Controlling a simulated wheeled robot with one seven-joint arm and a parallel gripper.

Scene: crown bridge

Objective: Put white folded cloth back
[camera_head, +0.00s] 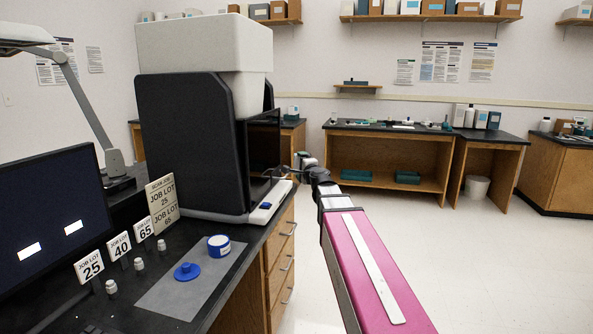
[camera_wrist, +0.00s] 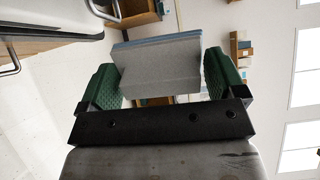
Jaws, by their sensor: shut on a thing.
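My gripper (camera_wrist: 160,84) has two green ribbed finger pads, seen in the wrist view. It is shut on a pale grey-white folded block with a blue layer along its far edge, which looks like the white folded cloth (camera_wrist: 158,66). The cloth is held up off any surface and is slightly tilted in the wrist view. In the head view my arm reaches forward, its far end beside the right side of the big black-and-white machine (camera_head: 205,140). The gripper and cloth are small and mostly hidden there.
The black bench (camera_head: 225,290) at left holds a grey mat (camera_head: 165,298), a blue-and-white round container (camera_head: 219,246), a blue knobbed piece (camera_head: 187,271), small metal pieces and job-lot signs. A back bench (camera_head: 375,128) and a small wall shelf (camera_head: 357,87) stand beyond open floor.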

